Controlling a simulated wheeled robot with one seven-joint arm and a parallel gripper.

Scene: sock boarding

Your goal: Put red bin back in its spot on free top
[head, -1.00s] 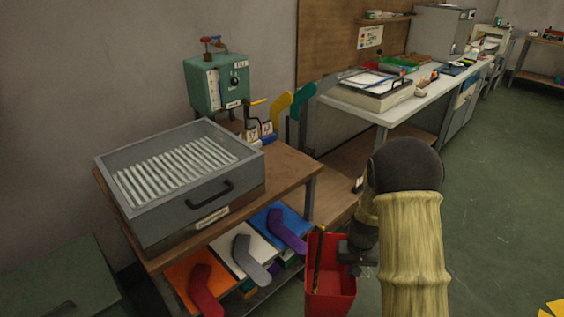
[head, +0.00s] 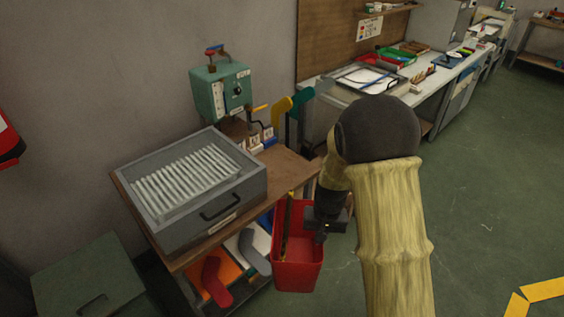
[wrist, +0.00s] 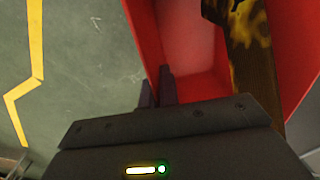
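The red bin (head: 297,262) is an open-topped box in the head view, in front of the right end of the wooden bench. A long thin dark and yellow piece (head: 287,228) stands tilted inside it. My gripper (head: 322,232) is at the bin's right rim. In the wrist view its dark fingers (wrist: 157,88) close over the bin's red wall (wrist: 146,40), and the bin's inside (wrist: 195,45) shows beyond. The bench's wooden top (head: 280,170) has a bare stretch right of the grey drawer box.
The grey box of white rods (head: 195,180) fills the bench's left part. A green machine (head: 222,92) and yellow and teal sock forms (head: 281,110) stand behind. Coloured boards with sock forms (head: 230,270) lie on the shelf below.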

